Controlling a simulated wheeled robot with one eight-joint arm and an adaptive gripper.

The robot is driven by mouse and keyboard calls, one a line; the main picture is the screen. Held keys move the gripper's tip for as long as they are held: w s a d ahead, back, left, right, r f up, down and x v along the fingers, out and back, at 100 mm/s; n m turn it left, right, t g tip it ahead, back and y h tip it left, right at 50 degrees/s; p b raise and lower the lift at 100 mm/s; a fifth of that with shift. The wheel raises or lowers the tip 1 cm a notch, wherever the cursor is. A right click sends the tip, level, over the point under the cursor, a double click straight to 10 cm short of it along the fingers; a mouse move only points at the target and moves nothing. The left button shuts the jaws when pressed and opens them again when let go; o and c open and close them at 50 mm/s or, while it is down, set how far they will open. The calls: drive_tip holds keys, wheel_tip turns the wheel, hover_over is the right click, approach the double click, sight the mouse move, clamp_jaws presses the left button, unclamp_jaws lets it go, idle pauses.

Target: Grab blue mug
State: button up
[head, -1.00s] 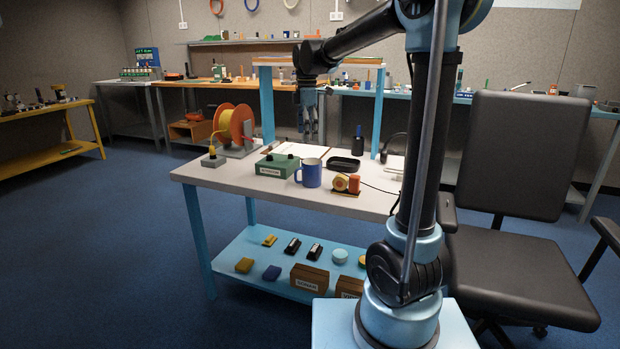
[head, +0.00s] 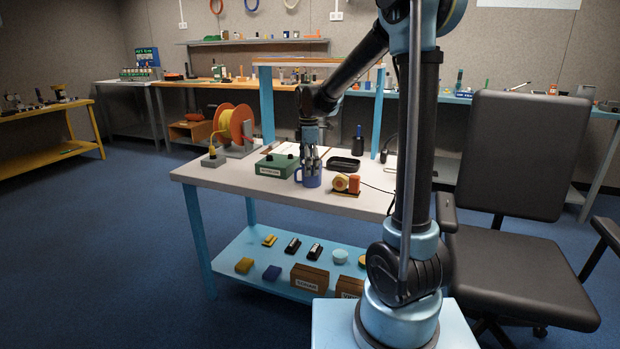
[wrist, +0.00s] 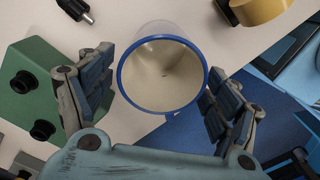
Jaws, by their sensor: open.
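The blue mug (head: 312,178) stands upright on the white table near its front edge, with its handle to the left in the head view. In the wrist view the mug (wrist: 163,68) is seen from above, with a blue rim and a pale, empty inside. My gripper (head: 310,165) is over the mug, pointing down, and hides its upper part in the head view. In the wrist view my gripper (wrist: 157,105) is open, with one finger on each side of the mug. I cannot tell whether either finger touches it.
A green box (head: 277,165) stands close left of the mug, and an orange and tan tape-like item (head: 346,183) close right. A black tray (head: 343,164) lies behind. A cable reel (head: 234,130) is at the table's left. An office chair (head: 520,190) is at the right.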

drive_tip(key=shift+w+d+f, duration=0.1)
drive_tip(key=shift+d+f, duration=0.05)
drive_tip(key=shift+f, duration=0.9)
drive_tip(key=shift+w+d+f, duration=0.1)
drive_tip(key=shift+d+f, duration=0.05)
drive_tip(key=shift+f, duration=0.9)
drive_tip(key=shift+s, duration=0.1)
drive_tip(key=c, duration=1.4)
